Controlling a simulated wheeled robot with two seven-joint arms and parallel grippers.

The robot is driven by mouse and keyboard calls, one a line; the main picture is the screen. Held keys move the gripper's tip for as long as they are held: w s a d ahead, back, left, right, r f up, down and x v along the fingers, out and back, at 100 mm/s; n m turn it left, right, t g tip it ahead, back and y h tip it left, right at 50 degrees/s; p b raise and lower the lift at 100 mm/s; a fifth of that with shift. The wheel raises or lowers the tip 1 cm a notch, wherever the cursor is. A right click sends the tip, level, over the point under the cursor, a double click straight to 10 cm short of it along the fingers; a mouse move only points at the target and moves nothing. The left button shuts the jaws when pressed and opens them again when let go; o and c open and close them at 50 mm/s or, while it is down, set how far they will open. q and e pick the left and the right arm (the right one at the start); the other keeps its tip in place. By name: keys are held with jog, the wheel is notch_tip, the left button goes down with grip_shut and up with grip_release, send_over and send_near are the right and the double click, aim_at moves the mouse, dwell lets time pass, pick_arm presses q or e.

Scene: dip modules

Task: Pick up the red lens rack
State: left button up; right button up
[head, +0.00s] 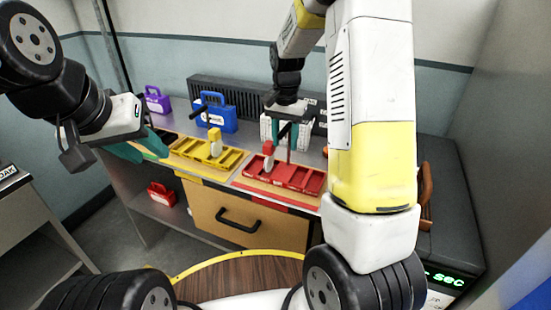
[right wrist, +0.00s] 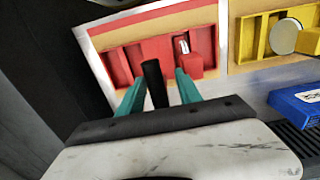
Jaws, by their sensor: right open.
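A red module (head: 314,183) with several compartments sits on the counter. It also shows in the right wrist view (right wrist: 115,68). A thin red upright with a black grip, which looks like the red lens rack (head: 289,155), rises from it. My right gripper (head: 287,138) points down over it, open. In the right wrist view the black grip (right wrist: 153,80) stands between the two teal fingers, with gaps on both sides. The rack's lower part is hidden. My left gripper (head: 148,150) is open and empty at the counter's left end.
A red block (head: 268,160) stands in the module's left part, close to the gripper. A yellow module (head: 190,148) lies to the left. Blue (head: 214,118), purple (head: 156,102) and white carriers stand behind. A red carrier (head: 161,196) is on the lower shelf.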

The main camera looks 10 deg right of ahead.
grip_shut()
dwell(1.4)
